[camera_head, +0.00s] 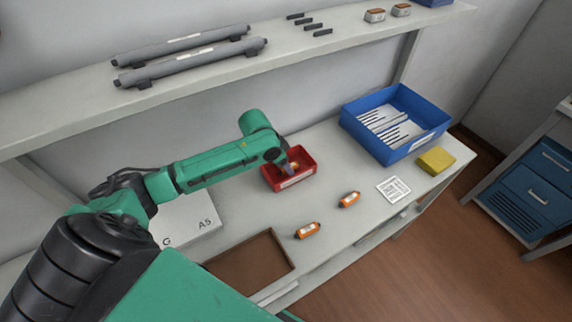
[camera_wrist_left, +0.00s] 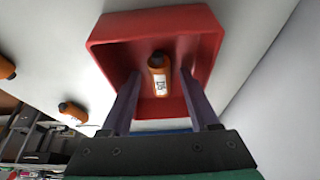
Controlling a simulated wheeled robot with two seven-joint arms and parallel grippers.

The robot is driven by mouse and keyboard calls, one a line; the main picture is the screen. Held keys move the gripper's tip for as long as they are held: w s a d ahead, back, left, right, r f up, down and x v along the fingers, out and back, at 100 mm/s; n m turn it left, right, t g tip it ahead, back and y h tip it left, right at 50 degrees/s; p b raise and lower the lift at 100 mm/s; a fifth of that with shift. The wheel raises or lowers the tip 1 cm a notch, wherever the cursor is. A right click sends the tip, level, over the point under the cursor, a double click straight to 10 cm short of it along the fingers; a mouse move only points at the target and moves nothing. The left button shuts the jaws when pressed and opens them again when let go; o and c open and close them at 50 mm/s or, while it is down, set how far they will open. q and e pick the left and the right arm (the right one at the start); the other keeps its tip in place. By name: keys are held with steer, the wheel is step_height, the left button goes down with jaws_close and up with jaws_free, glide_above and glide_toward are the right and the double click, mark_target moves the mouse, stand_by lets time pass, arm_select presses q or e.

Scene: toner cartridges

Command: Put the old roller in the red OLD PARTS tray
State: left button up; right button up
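The red tray (camera_head: 271,182) stands on the workbench, with a pale label on its front. My left gripper (camera_head: 291,167) reaches down into it. In the left wrist view the red tray (camera_wrist_left: 200,25) fills the upper middle. An orange cylindrical part (camera_wrist_left: 159,77) with a white label lies inside it. My left gripper's two purple fingers (camera_wrist_left: 158,76) are spread on either side of this part, with a gap on both sides. Whether this part is the old roller I cannot tell. My right gripper is not in view.
Two similar orange parts lie on the bench, one nearer (camera_head: 307,230) and one farther right (camera_head: 349,199). Grey rollers (camera_head: 190,62) lie on the shelf.

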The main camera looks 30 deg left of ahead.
arm_select(q)
steer(key=v, duration=0.7)
steer(key=shift+r, duration=0.4)
steer(key=shift+s+a, duration=0.1)
